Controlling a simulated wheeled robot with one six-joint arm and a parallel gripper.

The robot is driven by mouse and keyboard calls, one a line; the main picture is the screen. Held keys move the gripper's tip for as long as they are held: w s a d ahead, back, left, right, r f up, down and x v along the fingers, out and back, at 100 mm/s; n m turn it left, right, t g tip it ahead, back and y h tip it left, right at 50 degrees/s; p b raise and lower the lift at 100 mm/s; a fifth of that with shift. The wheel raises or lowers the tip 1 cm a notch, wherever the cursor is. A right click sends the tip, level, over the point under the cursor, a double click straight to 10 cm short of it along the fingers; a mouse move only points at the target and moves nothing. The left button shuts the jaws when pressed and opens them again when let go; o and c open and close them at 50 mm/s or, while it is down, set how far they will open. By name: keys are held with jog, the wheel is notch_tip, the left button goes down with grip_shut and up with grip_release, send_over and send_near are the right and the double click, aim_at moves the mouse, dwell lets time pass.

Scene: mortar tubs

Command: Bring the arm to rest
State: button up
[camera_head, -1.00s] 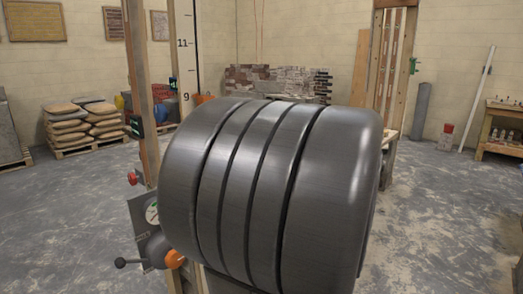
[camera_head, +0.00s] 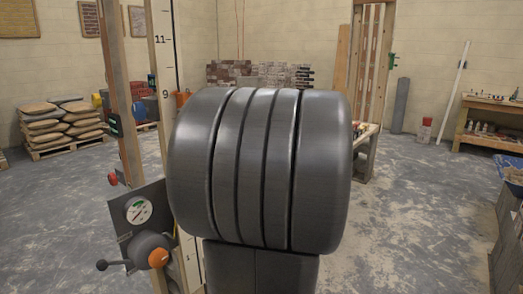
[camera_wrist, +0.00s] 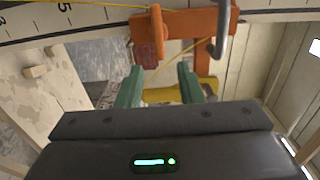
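The gripper is not seen in the head view. There my own large dark grey arm link fills the middle and hides what is behind it.
An orange bracket (camera_wrist: 190,22) with a grey hook is close beyond my fingers. Left of my arm stand a wooden post (camera_head: 119,100), a numbered board (camera_head: 162,80) and a dial panel (camera_head: 138,212). Stacked sacks (camera_head: 60,126) stand at the back left. Floor is open at right.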

jog(key=x, duration=0.6)
dwell(0.3)
jog(key=v, duration=1.4)
jog(key=w+a+r+n, duration=0.1)
jog(key=w+a+n, duration=0.4)
jog(key=w+a, duration=0.3)
jog(key=shift+w+a, duration=0.2)
jog(key=shift+a, duration=1.4)
jog(key=shift+r, duration=0.1)
